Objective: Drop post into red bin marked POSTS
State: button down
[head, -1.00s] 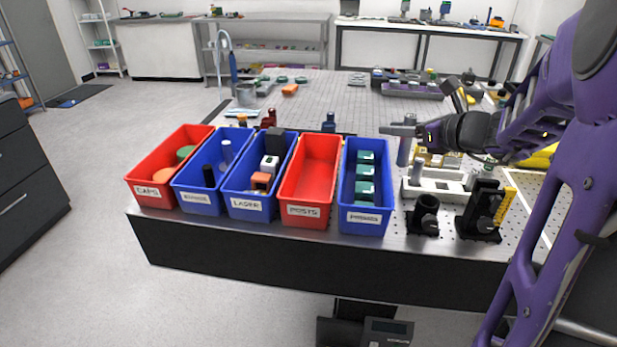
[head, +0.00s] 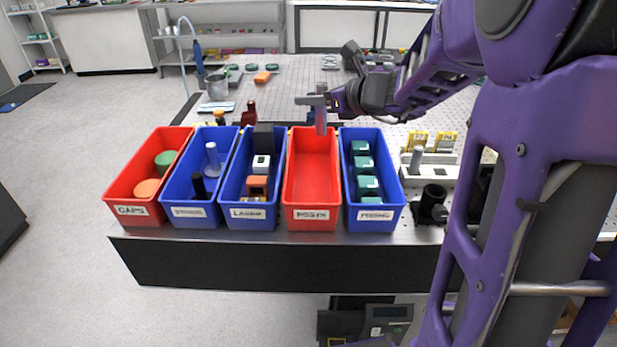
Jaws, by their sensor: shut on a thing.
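The red bin marked POSTS (head: 311,196) stands on the bench between two blue bins, and I see nothing inside it. My gripper (head: 318,100) is above the far end of this bin. It is shut on a grey post (head: 321,121), which hangs upright below the fingers. The post's lower end appears in front of the bin's back wall; I cannot tell its exact height above the rim.
Left of the red bin are two blue bins, one marked LASER (head: 246,192), and a red CAPS bin (head: 144,192). A blue bin with green blocks (head: 370,218) stands to the right. A white holder (head: 430,172) and black mount (head: 433,205) are further right.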

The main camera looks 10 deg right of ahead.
notch_tip(320, 180, down, 6)
jog(key=b, duration=0.4)
jog(key=shift+b, duration=0.35)
jog(key=c, duration=0.7)
grip_release()
jog(key=shift+r, duration=0.1)
jog(key=shift+c, duration=0.2)
jog(key=shift+o, duration=0.9)
